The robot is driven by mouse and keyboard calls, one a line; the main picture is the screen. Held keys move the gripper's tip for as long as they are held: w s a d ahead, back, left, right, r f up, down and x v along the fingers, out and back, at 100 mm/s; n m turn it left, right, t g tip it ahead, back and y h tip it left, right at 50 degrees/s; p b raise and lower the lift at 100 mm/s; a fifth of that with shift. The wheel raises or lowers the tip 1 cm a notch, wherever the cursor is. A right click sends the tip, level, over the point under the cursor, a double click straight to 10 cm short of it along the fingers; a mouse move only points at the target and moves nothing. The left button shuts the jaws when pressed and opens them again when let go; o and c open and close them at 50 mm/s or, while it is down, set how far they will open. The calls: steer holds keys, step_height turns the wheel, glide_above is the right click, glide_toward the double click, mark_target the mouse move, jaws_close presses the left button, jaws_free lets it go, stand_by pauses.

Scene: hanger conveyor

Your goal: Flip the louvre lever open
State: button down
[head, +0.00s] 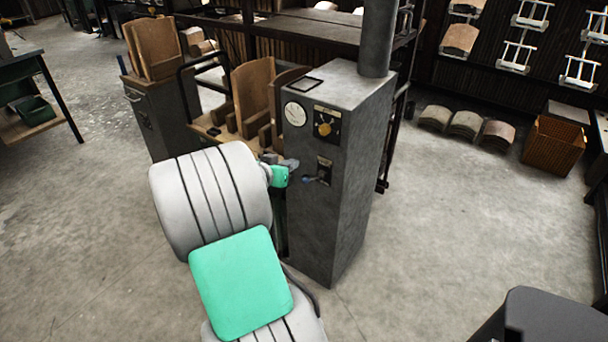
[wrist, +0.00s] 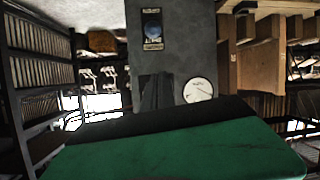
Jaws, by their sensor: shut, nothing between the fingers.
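The louvre lever (head: 309,180) is a short handle with a blue grip on a dark plate, low on the front of a grey metal cabinet (head: 345,200). In the head view the handle sticks out toward the left. The lever plate also shows in the wrist view (wrist: 152,29), near the top, with a blue patch on it. My gripper (head: 292,164) is shut and empty, just left of and slightly above the lever, apart from it as far as I can tell. In the wrist view the dark fingers (wrist: 157,92) cover part of the cabinet face.
Above the lever are a round white gauge (head: 295,113) and a yellow knob (head: 325,128) on a dark plate. A pipe (head: 377,38) rises from the cabinet top. Wooden pieces (head: 252,95) stand on a bench behind my gripper. Floor (head: 430,230) right of the cabinet is clear.

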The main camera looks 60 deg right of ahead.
glide_above(313, 177)
steer(key=w+a, duration=0.1)
steer(key=w, duration=0.1)
step_height(313, 177, down, 4)
steer(key=shift+s+a+f+p, duration=0.25)
steer(key=shift+a+f+p, duration=0.25)
steer(key=shift+a+f, duration=0.9)
steer(key=shift+a, duration=0.05)
steer(key=shift+s+f, duration=0.1)
